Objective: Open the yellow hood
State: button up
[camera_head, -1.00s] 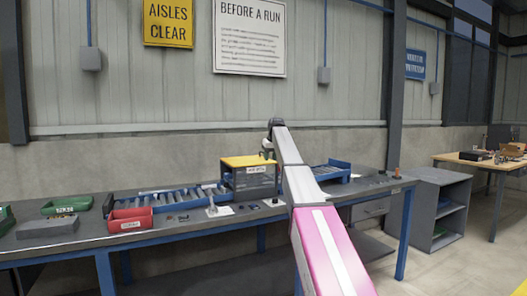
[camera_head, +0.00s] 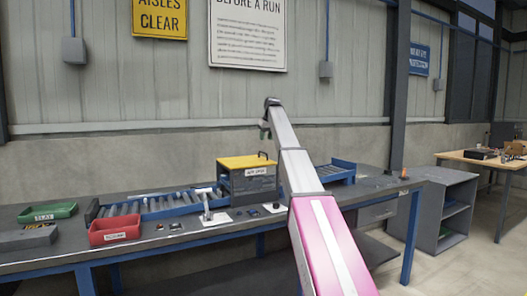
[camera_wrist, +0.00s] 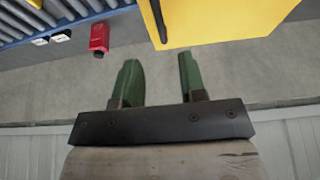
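The yellow hood (camera_head: 243,162) lies flat on top of a grey labelled box (camera_head: 252,184) on the bench. A dark arched handle (camera_head: 263,155) stands at its right end. In the wrist view the hood (camera_wrist: 225,20) fills the top centre and right, with a dark bar of the handle (camera_wrist: 158,20) along its left edge. My gripper (camera_head: 265,131) is above and behind the hood, apart from it. In the wrist view my gripper (camera_wrist: 159,75) has its two green fingers spread, with nothing between them.
A blue-framed roller conveyor (camera_head: 150,205) runs left of the box. Red (camera_head: 114,230) and green (camera_head: 48,212) bins stand at the left. A small red object (camera_wrist: 99,38) shows in the wrist view. A blue tray (camera_head: 335,171) is at the right; the wall (camera_head: 150,150) rises behind.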

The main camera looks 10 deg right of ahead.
jog(key=x, duration=0.8)
grip_shut()
